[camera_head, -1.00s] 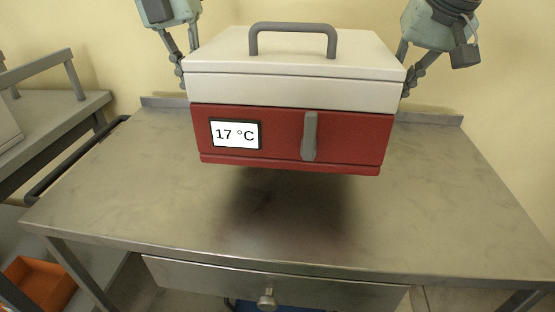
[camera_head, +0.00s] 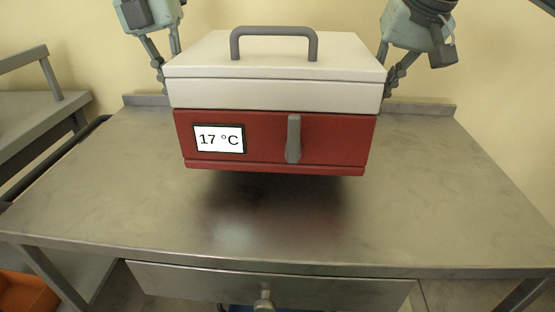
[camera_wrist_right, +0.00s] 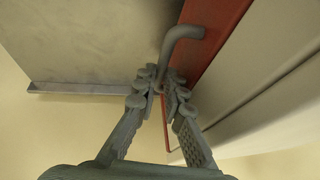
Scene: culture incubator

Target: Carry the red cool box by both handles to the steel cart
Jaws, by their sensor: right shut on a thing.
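The red cool box (camera_head: 270,140), with a white lid, a top handle, a front latch and a "17 °C" display, hangs level a little above the steel cart (camera_head: 230,235); its shadow lies on the top below it. My right gripper (camera_head: 388,88) is at the box's right side. In the right wrist view the right gripper (camera_wrist_right: 165,85) is shut on the grey side handle (camera_wrist_right: 180,45), beside the red wall. My left gripper (camera_head: 163,85) is at the box's left side; its fingertips and the left handle are hidden by the box.
The cart top is clear around the box, with a raised lip (camera_head: 430,108) at the back and a drawer (camera_head: 200,285) in front. A grey bench or trolley (camera_head: 35,105) stands at the left, with an orange bin (camera_head: 25,293) low down. A beige wall is behind.

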